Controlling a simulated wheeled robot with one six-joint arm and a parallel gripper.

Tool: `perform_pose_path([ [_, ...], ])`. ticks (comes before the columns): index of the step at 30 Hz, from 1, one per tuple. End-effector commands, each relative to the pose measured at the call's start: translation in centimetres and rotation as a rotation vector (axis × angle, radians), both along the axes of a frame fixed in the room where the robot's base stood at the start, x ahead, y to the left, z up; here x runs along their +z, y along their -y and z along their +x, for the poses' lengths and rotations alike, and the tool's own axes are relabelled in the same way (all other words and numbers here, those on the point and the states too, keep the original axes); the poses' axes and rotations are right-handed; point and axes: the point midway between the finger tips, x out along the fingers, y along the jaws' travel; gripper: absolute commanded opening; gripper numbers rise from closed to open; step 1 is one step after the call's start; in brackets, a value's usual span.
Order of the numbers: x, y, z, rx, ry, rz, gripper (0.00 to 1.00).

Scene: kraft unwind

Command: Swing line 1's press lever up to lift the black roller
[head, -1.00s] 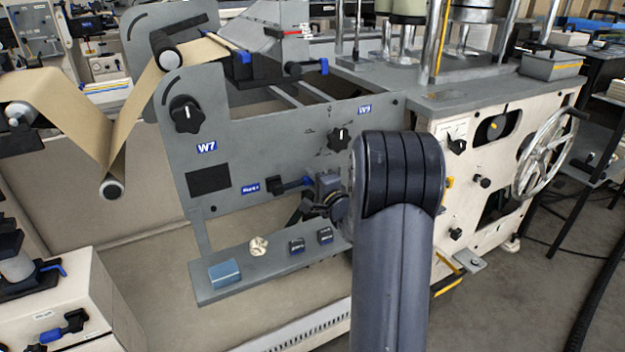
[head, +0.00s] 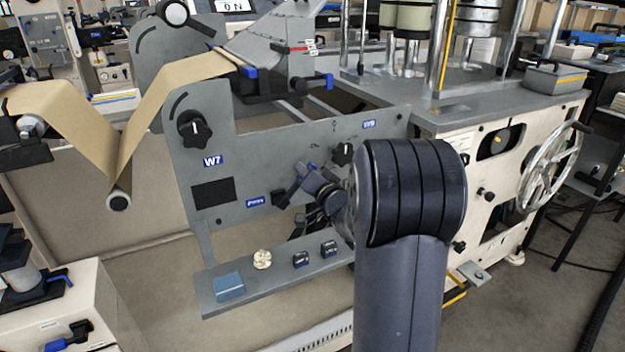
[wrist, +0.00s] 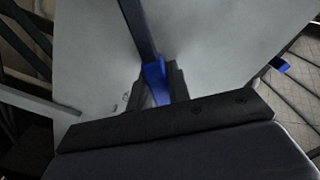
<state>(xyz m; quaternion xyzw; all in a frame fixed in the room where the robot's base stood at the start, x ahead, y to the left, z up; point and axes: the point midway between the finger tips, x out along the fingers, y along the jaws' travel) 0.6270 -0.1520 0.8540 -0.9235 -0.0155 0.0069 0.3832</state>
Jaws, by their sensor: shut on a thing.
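The press lever (head: 281,197) sits on the grey side panel (head: 232,160), right of a small blue label. It tilts up to the right, and its blue handle end is partly covered by my gripper (head: 304,176). In the wrist view, my gripper (wrist: 160,90) is shut on the blue handle (wrist: 154,78). The lever's dark arm (wrist: 137,28) runs from there toward the top edge. I cannot make out the black roller that this lever lifts. My arm hides the panel's lower right part.
A black knob (head: 343,153) is just above my gripper, and another knob (head: 194,128) is at upper left. A kraft web (head: 140,115) runs at left. A handwheel (head: 550,165) is at right.

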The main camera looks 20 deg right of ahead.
Motion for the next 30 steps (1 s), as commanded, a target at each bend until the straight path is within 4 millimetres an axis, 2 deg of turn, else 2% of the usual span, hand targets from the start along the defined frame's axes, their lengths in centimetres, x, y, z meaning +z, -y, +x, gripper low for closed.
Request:
perform_pose_path([
  [15,2.2,-4.0,-0.1,0.003,0.020,-0.465,0.00],
  [21,2.5,-5.2,-0.2,0.003,0.023,-0.589,0.00],
  [30,2.7,-6.0,-0.2,0.003,0.024,-0.683,0.00],
])
